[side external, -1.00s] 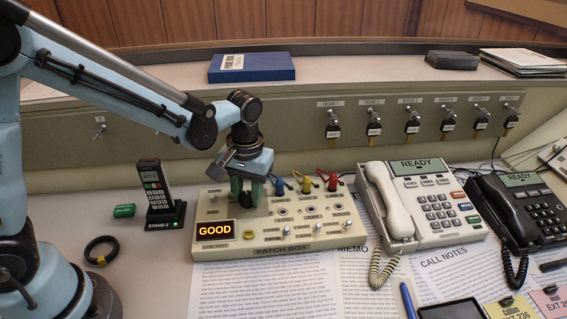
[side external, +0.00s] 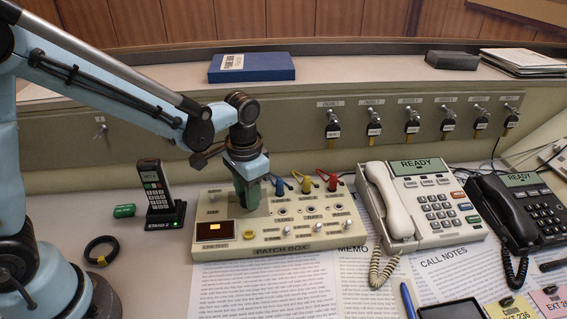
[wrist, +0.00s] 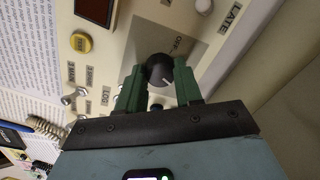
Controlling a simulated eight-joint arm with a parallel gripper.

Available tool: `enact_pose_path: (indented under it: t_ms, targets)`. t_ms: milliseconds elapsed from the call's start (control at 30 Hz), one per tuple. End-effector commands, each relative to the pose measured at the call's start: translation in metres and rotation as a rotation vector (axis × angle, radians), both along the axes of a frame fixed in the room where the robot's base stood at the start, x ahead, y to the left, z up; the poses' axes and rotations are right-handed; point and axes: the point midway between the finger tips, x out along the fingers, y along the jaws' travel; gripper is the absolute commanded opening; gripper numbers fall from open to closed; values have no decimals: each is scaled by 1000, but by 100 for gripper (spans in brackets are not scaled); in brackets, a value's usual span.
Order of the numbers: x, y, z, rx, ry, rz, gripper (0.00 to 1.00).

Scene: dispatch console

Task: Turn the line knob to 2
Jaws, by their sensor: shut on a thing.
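The line knob (wrist: 159,68) is a black round knob with a white pointer line, on a grey plate of the cream patch box (side external: 330,238). In the wrist view it sits between the two green fingers of my gripper (wrist: 158,86), which is shut on it. Its pointer line slants toward the lower right of that view; the number it points at cannot be read. In the side view my gripper (side external: 247,203) reaches down onto the box and hides the knob. The box's display (side external: 216,228) shows a small orange mark, too small to read.
Red, yellow and blue plugs (side external: 306,185) with cables stand just right of my gripper. A yellow button (side external: 249,235) is beside the display. A cordless handset (side external: 155,185) stands to the left, a white telephone (side external: 437,212) to the right.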

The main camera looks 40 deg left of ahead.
Motion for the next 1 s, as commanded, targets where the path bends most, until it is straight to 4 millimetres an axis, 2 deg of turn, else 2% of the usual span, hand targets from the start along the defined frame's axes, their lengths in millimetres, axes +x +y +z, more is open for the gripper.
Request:
enact_pose_path:
  t_ms: [400, 433, 567, 867, 1000]
  targets:
    - [1, 0, 0, 0, -4, -4, 4]
    - [1, 0, 0, 0, -4, -4, 39]
    - [1, 0, 0, 0, -3, -4, 59]
    - [0, 0, 1, 0, -2, -4, 60]
    - [0, 0, 8, 0, -1, -4, 60]
